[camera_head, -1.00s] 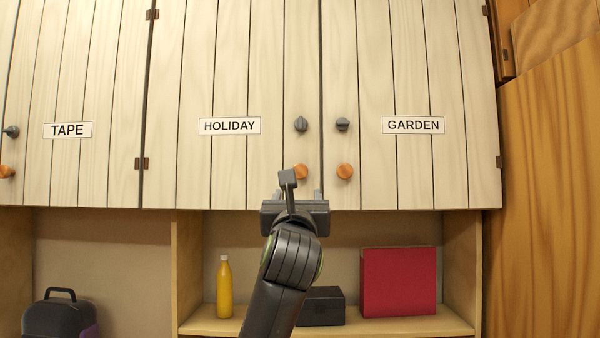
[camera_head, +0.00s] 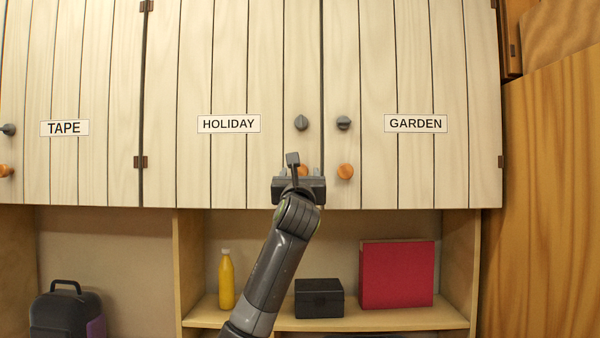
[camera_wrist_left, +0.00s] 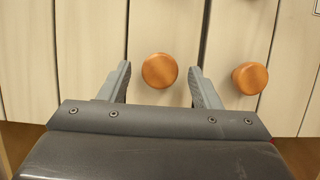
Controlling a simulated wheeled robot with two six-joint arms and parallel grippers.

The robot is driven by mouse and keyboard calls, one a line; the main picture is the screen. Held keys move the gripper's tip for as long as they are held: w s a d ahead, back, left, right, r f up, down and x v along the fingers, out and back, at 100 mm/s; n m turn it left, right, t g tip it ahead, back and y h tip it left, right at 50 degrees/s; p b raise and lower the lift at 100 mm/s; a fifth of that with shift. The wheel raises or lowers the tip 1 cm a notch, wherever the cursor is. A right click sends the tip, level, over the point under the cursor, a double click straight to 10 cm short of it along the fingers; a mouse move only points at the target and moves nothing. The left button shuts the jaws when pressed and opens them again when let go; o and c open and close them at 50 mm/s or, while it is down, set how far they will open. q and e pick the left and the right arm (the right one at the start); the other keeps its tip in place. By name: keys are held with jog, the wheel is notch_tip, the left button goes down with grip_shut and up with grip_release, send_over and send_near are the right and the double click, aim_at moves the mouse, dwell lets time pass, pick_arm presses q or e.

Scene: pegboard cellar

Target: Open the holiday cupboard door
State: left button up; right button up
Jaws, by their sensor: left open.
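The holiday cupboard door (camera_head: 230,165) is shut, with pale planks and a HOLIDAY label (camera_head: 229,124). Near its right edge are a dark grey turn-latch (camera_head: 301,122) and below it a round orange wooden knob (camera_head: 303,170), partly hidden by my left gripper. My left gripper (camera_head: 298,172) is open in front of that knob. In the left wrist view the knob (camera_wrist_left: 159,70) sits between the two fingertips, with a gap to each finger. I cannot tell how far the fingers reach around it. My right gripper is not in view.
The garden door (camera_head: 412,165) beside it is shut, with its own grey latch (camera_head: 343,123) and orange knob (camera_head: 345,172); that knob is close to my right-hand finger in the wrist view. Below, a shelf holds a yellow bottle (camera_head: 226,280), a black box (camera_head: 319,298) and a red box (camera_head: 397,275).

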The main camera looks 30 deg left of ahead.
pick_arm(q)
grip_shut()
dwell(0.4)
